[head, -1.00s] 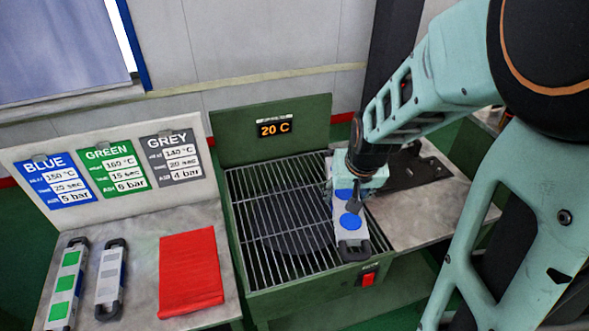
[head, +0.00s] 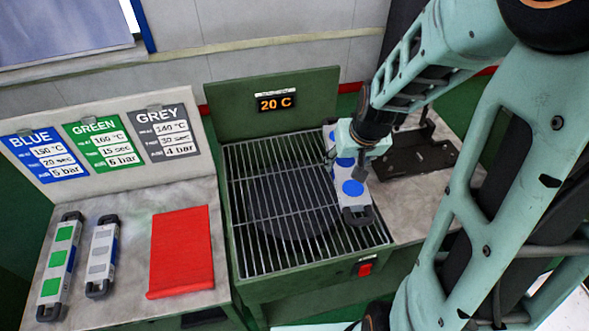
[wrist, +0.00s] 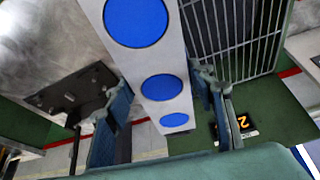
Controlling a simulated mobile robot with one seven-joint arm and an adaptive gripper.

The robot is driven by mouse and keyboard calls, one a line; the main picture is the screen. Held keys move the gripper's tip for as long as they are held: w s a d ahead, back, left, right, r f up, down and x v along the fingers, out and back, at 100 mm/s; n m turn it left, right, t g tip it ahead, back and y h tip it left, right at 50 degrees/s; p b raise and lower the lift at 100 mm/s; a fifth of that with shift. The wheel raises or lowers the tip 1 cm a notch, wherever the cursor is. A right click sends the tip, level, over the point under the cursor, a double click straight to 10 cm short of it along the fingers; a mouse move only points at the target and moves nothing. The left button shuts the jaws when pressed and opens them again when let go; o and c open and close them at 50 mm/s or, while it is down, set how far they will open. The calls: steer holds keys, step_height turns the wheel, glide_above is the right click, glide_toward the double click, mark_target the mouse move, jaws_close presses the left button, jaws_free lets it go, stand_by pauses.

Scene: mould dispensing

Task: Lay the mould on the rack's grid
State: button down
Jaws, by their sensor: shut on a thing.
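The mould (head: 353,187) is a long pale bar with blue discs and dark end handles. My gripper (head: 352,165) is shut on it near its middle, at the right side of the rack's grid (head: 262,232). In the wrist view the mould (wrist: 158,58) lies between the two fingers of my gripper (wrist: 165,100). The mould's far end shows just behind my gripper. Part of its middle is hidden by the fingers. I cannot tell whether it touches the bars or hangs just above them.
A display (head: 277,101) reads 20 C. A red switch (head: 364,269) is on the rack's front. A dark bracket (head: 418,152) lies on the right table.

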steer(key=shift+s+d+f+n, duration=0.15)
steer(key=shift+s+d+f, duration=0.15)
steer(key=shift+f, duration=0.3)
steer(key=shift+s+d+f+n, duration=0.15)
steer(key=shift+d+f, duration=0.25)
steer(key=shift+f, duration=0.2)
steer(key=shift+s+d+f+n+y, duration=0.15)
steer(key=shift+s+f+n, duration=0.1)
steer(key=shift+f, duration=0.25)
steer(key=shift+s+d+f+n+y, duration=0.15)
steer(key=shift+f+n, duration=0.1)
steer(key=shift+f, duration=0.25)
steer(key=shift+w+a+f, duration=0.95)
steer(key=shift+a+f, duration=0.1)
steer(key=shift+a, duration=1.15)
steer(key=b, duration=1.2)
glide_above(298, 198)
steer(key=s+d, duration=0.1)
steer(key=f, duration=0.7)
steer(key=shift+s, duration=0.2)
steer(key=shift+w+a+f+b, duration=0.1)
steer(key=shift+a+f+b, duration=0.1)
steer(key=shift+f+b, duration=0.15)
steer(key=shift+a+f+b, duration=0.2)
steer(key=shift+f+b, duration=1.15)
steer(key=shift+f, duration=0.25)
steer(key=shift+f, duration=0.2)
steer(key=c, duration=0.9)
jaws_free()
